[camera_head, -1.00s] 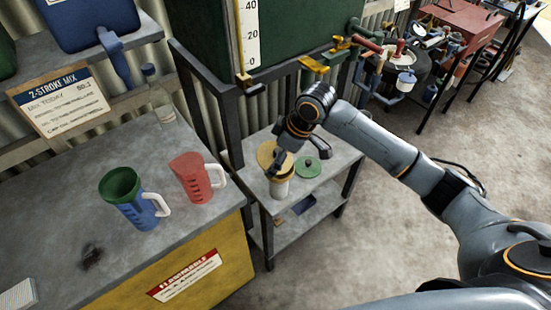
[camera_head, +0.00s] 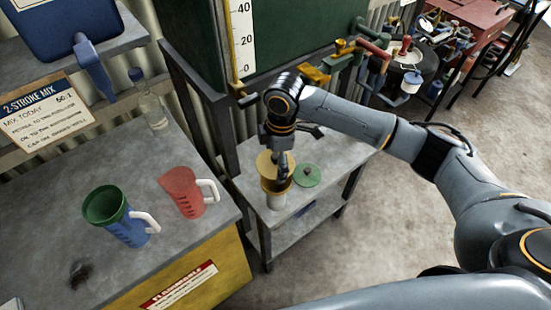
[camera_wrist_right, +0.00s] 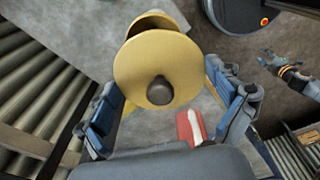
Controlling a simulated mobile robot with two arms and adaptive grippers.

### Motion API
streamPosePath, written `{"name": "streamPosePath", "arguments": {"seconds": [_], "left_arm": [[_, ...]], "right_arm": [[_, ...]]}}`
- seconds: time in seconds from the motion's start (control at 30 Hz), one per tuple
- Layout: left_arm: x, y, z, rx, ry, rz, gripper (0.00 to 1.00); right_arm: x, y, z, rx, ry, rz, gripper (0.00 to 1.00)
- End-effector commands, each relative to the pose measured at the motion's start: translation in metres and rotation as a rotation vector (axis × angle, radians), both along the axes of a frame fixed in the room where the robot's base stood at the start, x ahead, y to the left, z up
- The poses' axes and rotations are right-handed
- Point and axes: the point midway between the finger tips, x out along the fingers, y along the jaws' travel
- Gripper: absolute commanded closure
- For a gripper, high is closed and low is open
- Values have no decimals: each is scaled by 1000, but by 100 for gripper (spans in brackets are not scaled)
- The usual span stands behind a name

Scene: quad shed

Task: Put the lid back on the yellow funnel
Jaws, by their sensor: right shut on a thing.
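The yellow funnel (camera_head: 276,185) stands upright on a white container on the small grey side table. My right gripper (camera_head: 275,158) is above it, shut on the round yellow lid (camera_head: 264,166), which looks tilted. In the right wrist view the lid (camera_wrist_right: 150,62) sits between the fingers of my right gripper (camera_wrist_right: 165,85), its dark knob facing the camera. The funnel (camera_wrist_right: 155,22) shows partly behind the lid; whether they touch I cannot tell. My left gripper (camera_wrist_right: 270,62) shows small in the right wrist view, its fingers apart.
A green lid (camera_head: 307,175) with a knob lies just right of the funnel. A red jug (camera_head: 182,192) and a blue jug with green funnel (camera_head: 120,215) stand on the left bench. A dark frame with a green tank (camera_head: 295,35) rises behind the side table.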

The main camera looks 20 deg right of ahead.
Motion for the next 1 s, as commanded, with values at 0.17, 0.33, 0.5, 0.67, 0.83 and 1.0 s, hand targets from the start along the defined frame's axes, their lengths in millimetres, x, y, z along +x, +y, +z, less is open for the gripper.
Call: {"name": "streamPosePath", "arguments": {"seconds": [0.17, 0.33, 0.5, 0.67, 0.83, 1.0], "left_arm": [[17, -5, 5, -7, -25, 0, 60], [5, -3, -4, -4, -7, 1, 60], [-20, 3, -19, 4, 29, -1, 60], [-22, 4, -35, 6, 31, -1, 60], [-6, 3, -52, 3, 9, -1, 60], [7, 1, -50, 0, -12, -1, 60]], "right_arm": [[7, -6, -6, -45, 19, 71, 32], [7, -6, -13, -47, 19, 76, 32], [7, -7, -24, -46, 19, 75, 32], [7, -7, -37, -46, 19, 74, 32], [7, -7, -51, -46, 19, 74, 32], [7, -6, -62, -45, 19, 73, 32]]}}
